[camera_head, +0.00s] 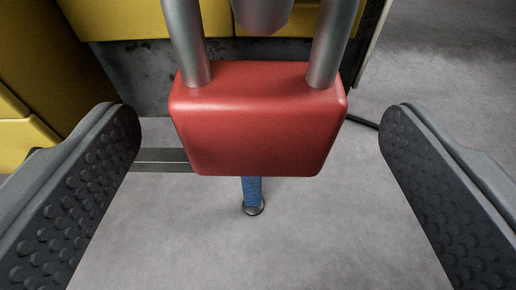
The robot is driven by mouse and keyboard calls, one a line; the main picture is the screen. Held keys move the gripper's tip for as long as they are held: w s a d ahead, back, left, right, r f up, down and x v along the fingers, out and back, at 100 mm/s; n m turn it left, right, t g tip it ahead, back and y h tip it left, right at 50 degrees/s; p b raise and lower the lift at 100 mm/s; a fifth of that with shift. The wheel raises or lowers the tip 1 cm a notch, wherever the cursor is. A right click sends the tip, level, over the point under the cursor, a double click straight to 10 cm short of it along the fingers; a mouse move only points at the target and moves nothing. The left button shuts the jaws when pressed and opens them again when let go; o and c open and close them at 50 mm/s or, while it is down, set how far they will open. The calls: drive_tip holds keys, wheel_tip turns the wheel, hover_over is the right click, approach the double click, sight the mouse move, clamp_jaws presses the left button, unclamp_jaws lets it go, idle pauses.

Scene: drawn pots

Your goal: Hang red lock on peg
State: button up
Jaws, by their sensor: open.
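The red lock (258,120) is upright in the middle of the view, its red body below and the two grey metal legs of its shackle rising out of the top of the frame. My gripper (260,130) is open, with one dark padded finger to the left of the lock and one to the right. There is a clear gap on both sides and neither finger touches it. A grey rounded end (262,14) shows between the shackle legs; it may be the peg, but most of it is cut off. The top of the shackle is out of view.
A yellow cabinet or machine (125,18) with a dark grey panel stands behind at the upper left. A blue post (252,192) with a dark round foot shows below the lock. A dark cable (362,122) runs behind at right. The grey floor is otherwise clear.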

drive_tip(key=v, duration=0.6)
drive_tip(key=shift+f, duration=0.3)
idle(0.7)
drive_tip(key=shift+s, duration=0.1)
drive_tip(key=w+r+p, duration=0.1)
drive_tip(key=w+r, duration=0.1)
drive_tip(key=r, duration=1.5)
drive_tip(key=w+r, duration=0.3)
drive_tip(key=r, duration=1.4)
drive_tip(key=s+r, duration=1.1)
drive_tip(key=r, duration=0.5)
drive_tip(key=s+r+p, duration=0.1)
drive_tip(key=s+r, duration=1.1)
drive_tip(key=r, duration=0.5)
drive_tip(key=shift+s+t, duration=0.2)
drive_tip(key=shift+t, duration=0.2)
